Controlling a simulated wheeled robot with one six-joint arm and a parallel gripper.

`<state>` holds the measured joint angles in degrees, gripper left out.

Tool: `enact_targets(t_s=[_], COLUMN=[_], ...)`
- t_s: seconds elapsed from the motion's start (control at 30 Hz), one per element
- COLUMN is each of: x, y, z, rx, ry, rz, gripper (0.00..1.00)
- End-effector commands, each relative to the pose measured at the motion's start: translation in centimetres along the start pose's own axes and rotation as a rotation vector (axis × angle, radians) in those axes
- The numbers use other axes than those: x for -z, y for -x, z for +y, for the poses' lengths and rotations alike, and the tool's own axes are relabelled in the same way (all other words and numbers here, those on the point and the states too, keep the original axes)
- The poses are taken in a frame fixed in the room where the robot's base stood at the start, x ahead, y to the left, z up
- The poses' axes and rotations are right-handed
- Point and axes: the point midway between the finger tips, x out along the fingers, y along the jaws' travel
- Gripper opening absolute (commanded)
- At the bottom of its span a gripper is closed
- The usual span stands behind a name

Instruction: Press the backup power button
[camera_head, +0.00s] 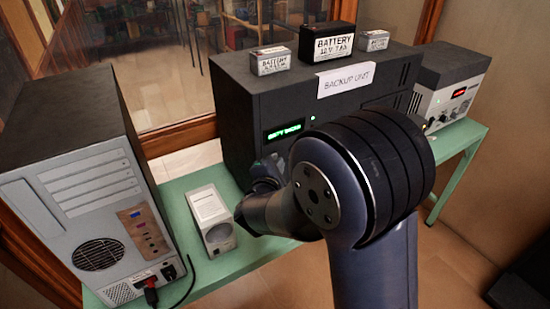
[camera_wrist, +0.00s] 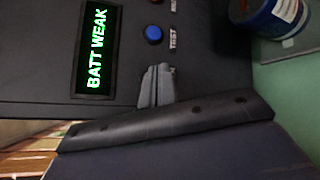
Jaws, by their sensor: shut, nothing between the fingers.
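The black backup unit (camera_head: 235,100) stands on the green table with a white "BACKUP UNIT" label (camera_head: 346,80) and a lit green display (camera_head: 284,131). In the wrist view the display (camera_wrist: 97,50) reads "BATT WEAK", turned sideways. A round blue button (camera_wrist: 153,34) sits beside a sideways "TEST" marking. Another control is cut off at the top edge, its label unreadable. My gripper (camera_wrist: 158,72) is shut and empty, its tips just below the blue button in the wrist view; I cannot tell whether they touch the panel. In the head view my arm hides the unit's lower front.
A grey computer case (camera_head: 90,190) stands at the left, with a small white device (camera_head: 210,218) beside it on the green table (camera_head: 180,185). Batteries (camera_head: 327,45) rest on the unit. A grey instrument (camera_head: 455,85) is at right. A blue container (camera_wrist: 275,15) shows at the wrist view's upper right.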

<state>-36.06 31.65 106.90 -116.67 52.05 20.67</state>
Motion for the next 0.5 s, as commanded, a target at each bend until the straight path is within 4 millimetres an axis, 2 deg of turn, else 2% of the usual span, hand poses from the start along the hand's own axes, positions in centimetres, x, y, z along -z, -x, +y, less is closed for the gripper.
enact_targets(t_s=[0.5], x=[0.36], y=[-0.45], z=[0.17], rx=[0.0], ry=[-0.001], rz=[-0.001], gripper=[0.0])
